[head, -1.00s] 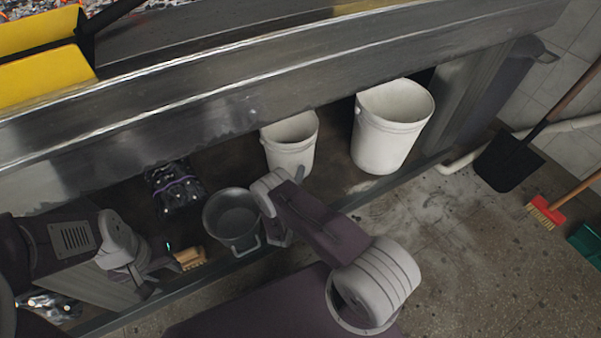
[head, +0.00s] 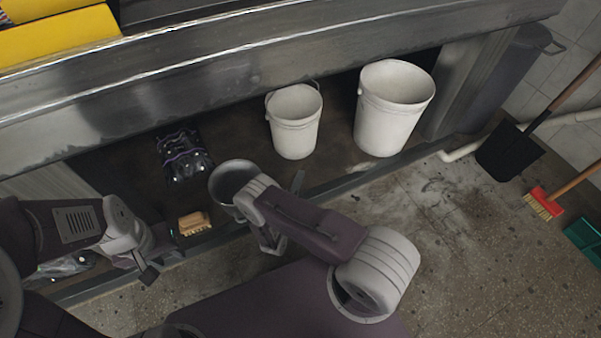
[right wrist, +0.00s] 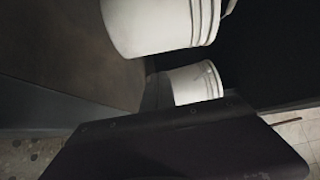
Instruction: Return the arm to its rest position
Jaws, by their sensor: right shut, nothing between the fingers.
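My left gripper (head: 160,260) is at the lower left of the head view, near the front edge of the low shelf. Its fingers look spread, with nothing seen between them. My right arm reaches in from the lower right and folds back.
A larger white bucket (head: 393,112), a grey metal bucket (head: 232,178), dark bottles (head: 183,155) and a wooden brush (head: 194,222) are on the shelf under the steel counter (head: 230,65). A shovel (head: 508,150) and red broom (head: 543,202) stand right.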

